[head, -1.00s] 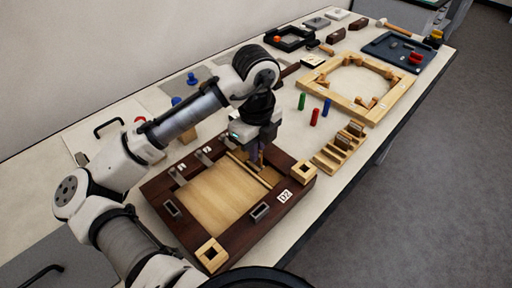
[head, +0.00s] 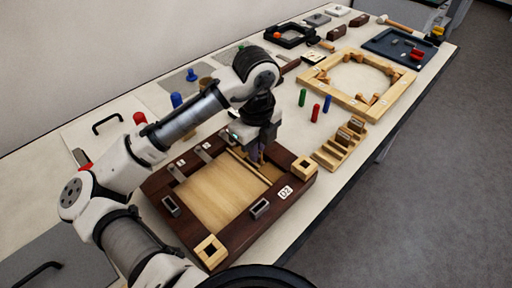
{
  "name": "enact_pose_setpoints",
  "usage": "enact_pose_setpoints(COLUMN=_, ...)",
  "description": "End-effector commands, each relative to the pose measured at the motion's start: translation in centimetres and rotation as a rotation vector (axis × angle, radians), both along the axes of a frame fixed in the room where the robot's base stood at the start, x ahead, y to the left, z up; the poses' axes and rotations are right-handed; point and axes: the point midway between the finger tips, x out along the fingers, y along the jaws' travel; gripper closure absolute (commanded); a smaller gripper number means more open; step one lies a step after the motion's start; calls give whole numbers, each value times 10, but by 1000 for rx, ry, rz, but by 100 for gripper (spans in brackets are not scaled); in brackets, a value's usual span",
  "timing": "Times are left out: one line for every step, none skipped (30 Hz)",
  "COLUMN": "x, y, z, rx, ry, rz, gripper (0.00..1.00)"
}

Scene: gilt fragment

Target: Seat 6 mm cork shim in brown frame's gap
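The brown frame (head: 288,209) lies on the bench in front of me, with a pale wood panel (head: 213,195) inside it. A narrow gap (head: 246,166) runs along the panel's far right edge, beside a thin light strip. My gripper (head: 256,162) points down over this gap at the frame's far right side. Its fingertips are low, at about the height of the panel. They are small and partly dark, so I cannot tell whether they are apart or what is between them. I cannot make out the cork shim clearly.
A slotted wooden rack (head: 340,147) with brown pieces stands right of the frame. Green, red and blue pegs (head: 315,112) stand behind it. A larger light wood frame (head: 393,98) and a dark blue tray (head: 386,48) lie farther back. Metal clips and light wood corner blocks (head: 210,251) sit on the brown frame.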

Motion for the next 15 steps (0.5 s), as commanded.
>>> enact_pose_setpoints(x=0, y=0, z=-2, rx=0, ry=0, rz=-1, gripper=100)
enact_pose_setpoints(x=0, y=0, z=-3, rx=0, ry=0, rz=0, gripper=100)
enact_pose_setpoints(x=0, y=0, z=-4, rx=0, ry=0, rz=0, gripper=100)
enact_pose_setpoints(x=0, y=0, z=-5, rx=0, ry=0, rz=0, gripper=100)
enact_pose_setpoints(x=0, y=0, z=-6, rx=-1, ry=0, rz=0, gripper=100)
enact_pose_setpoints(x=0, y=0, z=-7, rx=-1, ry=0, rz=0, gripper=100)
enact_pose_setpoints(x=0, y=0, z=-7, rx=-1, ry=0, rz=0, gripper=100)
enact_pose_setpoints(x=0, y=0, z=-8, rx=-1, ry=0, rz=-1, gripper=100)
enact_pose_setpoints(x=0, y=0, z=-7, rx=-1, ry=-1, rz=0, gripper=93)
enact_pose_setpoints(x=0, y=0, z=-7, rx=0, ry=0, rz=0, gripper=89)
enact_pose_setpoints(x=0, y=0, z=-7, rx=0, ry=0, rz=0, gripper=85)
enact_pose_setpoints(x=0, y=0, z=-7, rx=0, ry=0, rz=0, gripper=80)
enact_pose_setpoints(x=0, y=0, z=-7, rx=0, ry=0, rz=0, gripper=76)
enact_pose_setpoints(x=0, y=0, z=-7, rx=0, ry=0, rz=0, gripper=72)
enact_pose_setpoints(x=0, y=0, z=-7, rx=0, ry=0, rz=0, gripper=70)
